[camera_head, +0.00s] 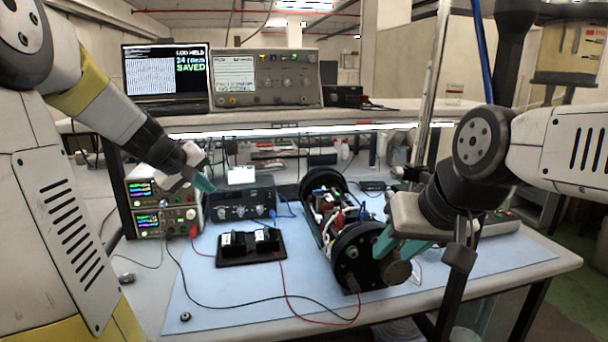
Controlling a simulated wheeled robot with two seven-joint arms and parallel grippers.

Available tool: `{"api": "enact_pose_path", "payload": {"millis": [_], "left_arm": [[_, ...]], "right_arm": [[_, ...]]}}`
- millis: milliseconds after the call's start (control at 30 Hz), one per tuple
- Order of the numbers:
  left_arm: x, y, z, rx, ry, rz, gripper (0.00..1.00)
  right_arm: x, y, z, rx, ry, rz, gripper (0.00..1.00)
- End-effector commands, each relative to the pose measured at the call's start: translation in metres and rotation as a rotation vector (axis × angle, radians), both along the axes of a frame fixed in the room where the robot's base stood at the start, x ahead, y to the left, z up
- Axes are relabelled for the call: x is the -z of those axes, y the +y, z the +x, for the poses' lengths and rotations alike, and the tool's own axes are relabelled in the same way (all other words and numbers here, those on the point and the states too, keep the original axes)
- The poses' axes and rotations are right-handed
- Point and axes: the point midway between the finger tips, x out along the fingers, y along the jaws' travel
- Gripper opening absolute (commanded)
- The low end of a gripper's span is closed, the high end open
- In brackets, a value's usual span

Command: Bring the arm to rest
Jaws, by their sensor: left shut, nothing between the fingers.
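My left gripper (205,184) has teal fingers and is shut and empty. It hangs in the air in front of the bench instruments, left of the cylinder. The cylinder (344,248) lies on the blue mat with black round end plates and an open frame of wiring and electronics between them. My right gripper (398,254) is at the cylinder's near end plate. Its teal fingers stand apart around or just above a brown round piece (396,272); I cannot tell whether they grip it.
Stacked power supplies (163,208) and a dark instrument (240,199) stand at the back left. A black holder (250,246) with leads lies on the blue mat (226,308). A laptop (166,78) reading "SAVED" and an oscilloscope (265,79) are on the shelf. The mat's front left is mostly clear.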

Motion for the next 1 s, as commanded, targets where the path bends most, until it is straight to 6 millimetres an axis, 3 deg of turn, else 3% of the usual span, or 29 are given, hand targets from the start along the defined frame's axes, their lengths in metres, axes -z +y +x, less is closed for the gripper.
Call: {"api": "enact_pose_path", "payload": {"millis": [33, 100, 200, 300, 433, 633, 1000], "left_arm": [[-0.013, -0.027, -0.026, 0.079, -0.006, 0.029, 0.00], [-0.022, -0.058, -0.064, 0.183, 0.002, 0.078, 0.00], [-0.025, -0.091, -0.119, 0.317, 0.015, 0.165, 0.00], [-0.021, -0.110, -0.170, 0.425, 0.026, 0.260, 0.00], [-0.010, -0.118, -0.218, 0.515, 0.039, 0.371, 0.00], [0.000, -0.117, -0.248, 0.566, 0.051, 0.456, 0.00], [0.001, -0.116, -0.249, 0.567, 0.052, 0.461, 0.00]], "right_arm": [[0.000, 0.000, 0.000, 0.000, 0.000, 0.000, 0.36], [0.000, 0.000, 0.000, 0.000, 0.000, 0.000, 0.36], [0.000, 0.000, 0.000, 0.000, 0.000, 0.000, 0.36], [0.000, 0.000, 0.000, 0.000, 0.000, 0.000, 0.36], [0.000, 0.000, 0.000, 0.000, 0.000, 0.000, 0.36], [0.000, 0.000, 0.000, 0.000, 0.000, 0.000, 0.36], [0.000, 0.000, 0.000, 0.000, 0.000, 0.000, 0.36]]}}
